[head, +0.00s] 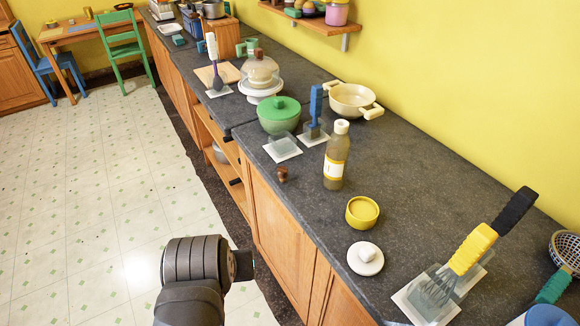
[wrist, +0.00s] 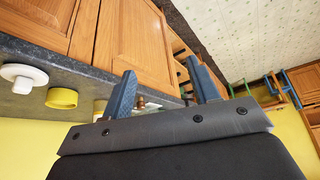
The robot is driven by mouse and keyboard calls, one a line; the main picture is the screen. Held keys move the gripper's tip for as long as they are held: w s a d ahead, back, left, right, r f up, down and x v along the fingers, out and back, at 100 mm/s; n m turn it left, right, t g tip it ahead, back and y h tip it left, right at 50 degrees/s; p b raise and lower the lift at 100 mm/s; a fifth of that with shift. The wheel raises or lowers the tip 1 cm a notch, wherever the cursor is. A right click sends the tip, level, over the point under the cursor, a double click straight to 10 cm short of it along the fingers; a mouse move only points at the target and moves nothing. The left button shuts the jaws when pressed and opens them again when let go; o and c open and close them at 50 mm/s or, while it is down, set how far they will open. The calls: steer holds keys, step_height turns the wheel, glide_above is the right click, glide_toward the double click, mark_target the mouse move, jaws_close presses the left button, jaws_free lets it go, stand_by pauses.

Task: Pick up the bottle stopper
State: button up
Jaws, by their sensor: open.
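The bottle stopper (head: 282,174) is a small brown piece standing on the dark countertop near its front edge, left of the bottle with the yellow label (head: 335,158). In the wrist view the stopper (wrist: 140,102) shows small, beyond my left-hand finger and partly close to its edge. My gripper (wrist: 161,66) is open, with its two blue-grey fingers apart and nothing between them. In the head view my arm is in front of the counter, over the floor side, and the fingers cannot be made out there. The gripper is well apart from the stopper.
A yellow bowl (head: 362,212) and a white lid (head: 365,259) lie right of the bottle. A green-lidded pot (head: 279,115) and a blue-handled utensil on a stand (head: 315,108) are behind the stopper. Wooden cabinet fronts (head: 283,228) drop below the counter edge. Counter around the stopper is clear.

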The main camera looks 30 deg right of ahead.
steer(key=w+d+r+m+g, duration=0.2)
steer(key=w+d+r+m, duration=0.25)
steer(key=w+r, duration=0.25)
step_height(320, 180, up, 3)
steer(key=m+g+y, duration=0.2)
steer(key=m+g, duration=0.1)
steer(key=m, duration=0.6)
glide_above(282, 169)
step_height(282, 169, down, 12)
steer(key=shift+a, duration=0.15)
steer(key=shift+s+f, duration=0.1)
steer(key=shift+f, duration=2.5)
steer(key=c, duration=1)
